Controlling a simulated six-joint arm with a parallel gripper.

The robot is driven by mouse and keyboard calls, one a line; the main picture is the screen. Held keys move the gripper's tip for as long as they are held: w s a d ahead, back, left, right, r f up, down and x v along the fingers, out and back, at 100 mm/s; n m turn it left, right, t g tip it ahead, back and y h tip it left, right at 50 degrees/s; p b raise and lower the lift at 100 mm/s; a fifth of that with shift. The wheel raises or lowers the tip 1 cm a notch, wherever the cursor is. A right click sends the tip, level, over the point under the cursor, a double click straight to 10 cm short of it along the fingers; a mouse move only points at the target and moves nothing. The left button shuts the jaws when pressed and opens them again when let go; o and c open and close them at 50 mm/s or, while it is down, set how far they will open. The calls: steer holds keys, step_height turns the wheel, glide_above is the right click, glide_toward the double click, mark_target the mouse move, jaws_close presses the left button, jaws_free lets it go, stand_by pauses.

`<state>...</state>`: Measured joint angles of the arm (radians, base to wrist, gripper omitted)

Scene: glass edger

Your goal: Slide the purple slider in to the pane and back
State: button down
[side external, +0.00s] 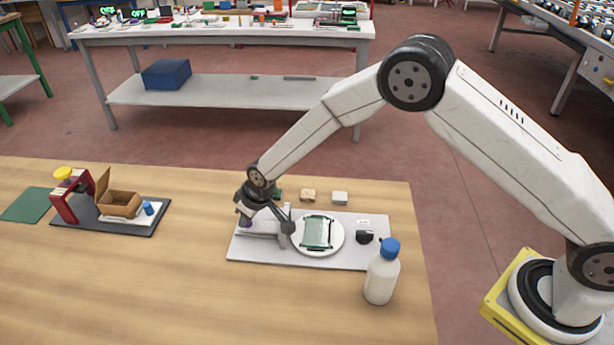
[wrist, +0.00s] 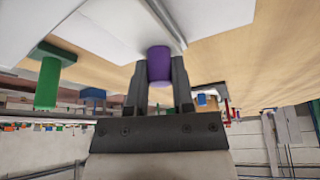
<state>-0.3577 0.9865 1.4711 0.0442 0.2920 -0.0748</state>
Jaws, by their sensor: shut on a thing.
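The purple slider (wrist: 160,64) is a short purple cylinder in the wrist view, standing between the two fingers of my gripper (wrist: 160,85). My gripper is shut on it. In the side view my gripper (side external: 245,212) is at the left end of the grey plate (side external: 265,255), and a bit of the slider (side external: 245,222) shows below the fingers. A grey rail (side external: 262,234) runs from the slider toward the pane. The greenish glass pane (side external: 316,232) lies on a round white disc (side external: 337,247) to the right, apart from the slider.
A white bottle with a blue cap (side external: 381,275) stands at the plate's front right corner. A black knob (side external: 364,237) sits on the plate's right. Small blocks (side external: 308,196) stand behind the plate. A dark tray (side external: 118,222) with a cardboard box is at left. The table's front middle is clear.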

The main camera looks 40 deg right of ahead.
mark_target(263, 225)
stand_by(0.6)
steer(key=shift+s+d, duration=1.65)
steer(key=shift+d, duration=0.05)
steer(key=shift+c, duration=2.4)
jaws_free()
steer(key=shift+r, duration=0.1)
steer(key=shift+v, duration=3.2)
steer(key=shift+s+d+r, duration=0.1)
steer(key=shift+s+r, duration=0.2)
steer(key=shift+r, duration=0.2)
